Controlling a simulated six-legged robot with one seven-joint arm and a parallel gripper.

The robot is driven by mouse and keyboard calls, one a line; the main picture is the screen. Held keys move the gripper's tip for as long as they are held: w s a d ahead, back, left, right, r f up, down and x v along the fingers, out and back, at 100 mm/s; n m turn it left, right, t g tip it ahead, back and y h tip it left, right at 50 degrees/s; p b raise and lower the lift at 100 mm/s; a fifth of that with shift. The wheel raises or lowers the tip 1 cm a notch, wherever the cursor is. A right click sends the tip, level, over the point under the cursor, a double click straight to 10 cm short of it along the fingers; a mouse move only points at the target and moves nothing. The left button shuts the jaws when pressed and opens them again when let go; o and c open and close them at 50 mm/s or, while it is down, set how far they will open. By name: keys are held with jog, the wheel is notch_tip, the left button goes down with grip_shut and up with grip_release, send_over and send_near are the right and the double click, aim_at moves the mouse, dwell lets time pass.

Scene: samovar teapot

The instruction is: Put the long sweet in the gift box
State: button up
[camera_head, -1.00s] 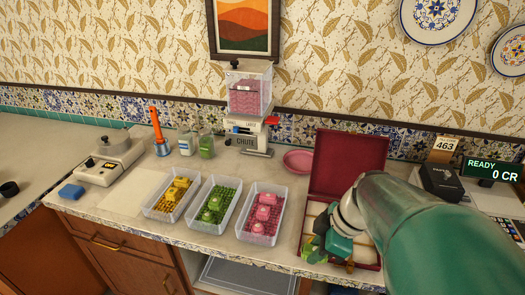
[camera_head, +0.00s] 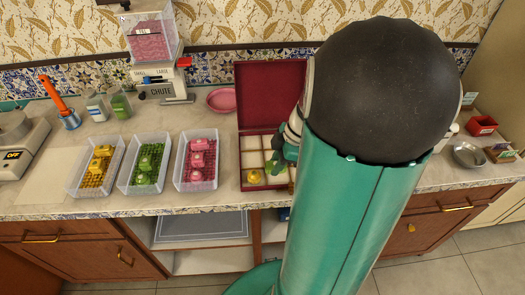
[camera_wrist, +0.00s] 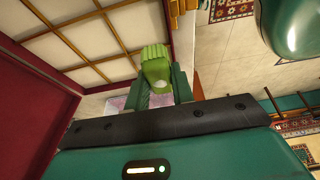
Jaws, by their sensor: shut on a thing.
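The gift box has a dark red open lid (camera_head: 268,95) and a base with pale compartments (camera_head: 251,145) on the counter. A yellow sweet (camera_head: 254,177) sits in its front left compartment. My gripper (camera_head: 283,158) is over the right part of the box, largely hidden by my arm. In the wrist view my gripper (camera_wrist: 160,88) is shut on a green ridged sweet (camera_wrist: 155,58), the long sweet, beside the box's pale compartments (camera_wrist: 65,50). The compartments seen there look empty. The sweet's height above the box is unclear.
Clear trays of yellow (camera_head: 98,165), green (camera_head: 147,165) and pink sweets (camera_head: 199,160) stand left of the box. A pink dish (camera_head: 221,100) and a chute machine (camera_head: 158,80) are behind them. A metal bowl (camera_head: 468,155) is at the right.

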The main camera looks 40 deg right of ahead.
aim_at(274, 178)
jog(key=d+f, duration=0.2)
jog(key=shift+w+f, duration=0.35)
jog(key=shift+f, duration=1.45)
jog(key=shift+f, duration=0.2)
jog(key=o, duration=0.7)
jog(key=v, duration=1.2)
jog(key=shift+r, duration=0.25)
